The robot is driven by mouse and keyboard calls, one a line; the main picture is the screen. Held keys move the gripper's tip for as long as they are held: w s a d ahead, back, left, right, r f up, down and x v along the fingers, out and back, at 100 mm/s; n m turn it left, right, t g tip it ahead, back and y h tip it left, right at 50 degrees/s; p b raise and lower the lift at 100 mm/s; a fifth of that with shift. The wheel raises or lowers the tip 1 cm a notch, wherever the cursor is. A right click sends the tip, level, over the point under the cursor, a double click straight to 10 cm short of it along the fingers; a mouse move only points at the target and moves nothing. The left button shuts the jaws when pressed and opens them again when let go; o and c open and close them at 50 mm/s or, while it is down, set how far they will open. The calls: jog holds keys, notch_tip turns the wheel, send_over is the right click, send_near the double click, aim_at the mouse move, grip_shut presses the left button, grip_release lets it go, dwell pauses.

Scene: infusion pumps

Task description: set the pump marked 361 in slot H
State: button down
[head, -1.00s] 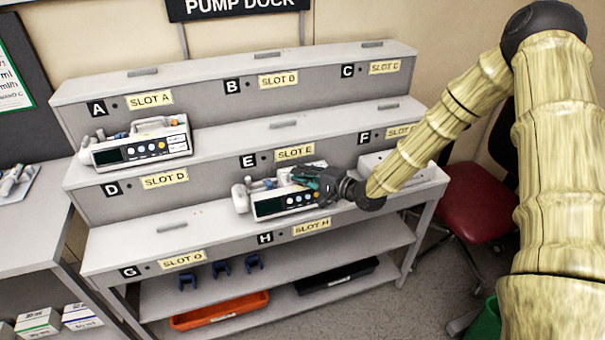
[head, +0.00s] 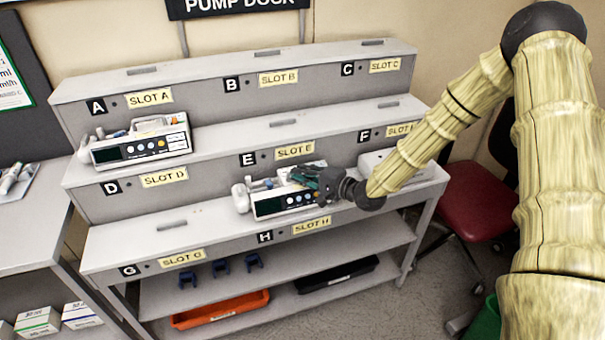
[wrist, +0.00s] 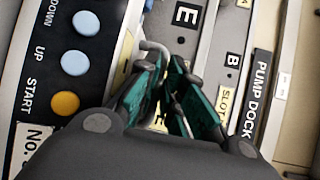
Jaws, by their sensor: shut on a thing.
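A white pump (head: 265,205) with a dark screen and coloured buttons sits on the lowest step, just above the SLOT H label (head: 311,226). My gripper (head: 312,176) is at the upper right of this pump, shut on it around its top handle. In the wrist view the pump's face (wrist: 72,65) fills the left side, with blue and yellow buttons and a label reading "No."; its number is hidden. The gripper's green fingers (wrist: 168,100) are close together around the grey handle. Slot H (head: 265,238) is marked on the front edge below the pump.
A second pump (head: 140,146) stands on the middle step at the left, above slot D. A pale box-like thing (head: 375,165) sits at the right of the lowest step, partly behind my arm. The lowest step is clear left of the held pump. An orange tray (head: 215,312) lies below.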

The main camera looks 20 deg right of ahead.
jog(key=shift+f, duration=0.3)
dwell(0.6)
jog(key=c, duration=1.5)
grip_release()
jog(key=shift+o, duration=0.2)
jog(key=shift+s+f, duration=0.1)
jog(key=shift+f, duration=0.05)
jog(key=v, duration=1.2)
jog(key=shift+r, duration=0.2)
jog(key=shift+f, duration=0.1)
